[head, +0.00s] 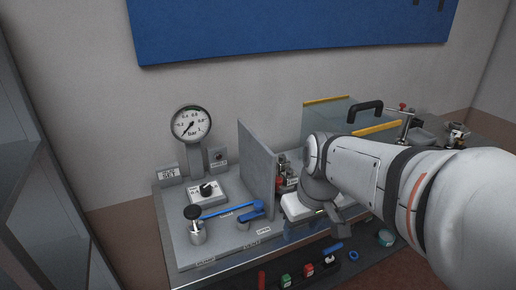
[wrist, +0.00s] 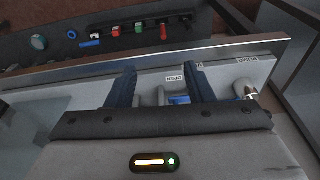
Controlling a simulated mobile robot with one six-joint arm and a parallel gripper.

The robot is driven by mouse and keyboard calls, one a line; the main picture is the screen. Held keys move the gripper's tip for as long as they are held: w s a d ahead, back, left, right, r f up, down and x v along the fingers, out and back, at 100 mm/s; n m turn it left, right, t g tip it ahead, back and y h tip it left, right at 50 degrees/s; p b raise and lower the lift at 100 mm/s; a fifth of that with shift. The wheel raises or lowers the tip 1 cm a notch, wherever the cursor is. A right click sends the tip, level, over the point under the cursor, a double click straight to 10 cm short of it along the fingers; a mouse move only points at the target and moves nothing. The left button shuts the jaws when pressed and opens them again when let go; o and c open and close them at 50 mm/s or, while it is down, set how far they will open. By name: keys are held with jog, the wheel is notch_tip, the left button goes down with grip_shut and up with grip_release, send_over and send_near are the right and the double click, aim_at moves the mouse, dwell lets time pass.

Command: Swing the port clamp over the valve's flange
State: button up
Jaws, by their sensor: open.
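My gripper (head: 338,226) is at the right of the grey base plate in the head view, tilted down near its front edge. In the wrist view my gripper (wrist: 160,75) has its two dark fingers apart, with no object clearly held between them. Small metal and red fittings (head: 283,172) sit just right of the upright grey panel, partly hidden by the panel and my arm. I cannot tell whether they are the port clamp or the valve's flange. A blue lever (head: 240,211) lies on the plate left of the panel; a blue part (wrist: 179,100) shows between the fingers.
The upright grey panel (head: 258,170) divides the plate. A pressure gauge (head: 192,124) and black-knobbed post (head: 196,229) stand left. A clear box with a black handle (head: 365,109) stands behind my arm. Several small coloured items lie along the front strip (head: 350,273).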

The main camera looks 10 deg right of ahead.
jog(key=w+d+r+n+y+p, duration=0.1)
jog(key=w+r+n+y, duration=0.15)
jog(key=w+n, duration=0.7)
jog(key=n+y, duration=0.1)
jog(key=n, duration=0.1)
send_near(278, 179)
jog(key=f, duration=0.1)
jog(key=shift+g, duration=0.3)
jog(key=x, duration=0.2)
jog(key=p+x, duration=0.1)
jog(key=x, duration=0.4)
jog(key=shift+w+a+f, duration=0.2)
jog(key=shift+w+a, duration=0.15)
jog(key=c, duration=1)
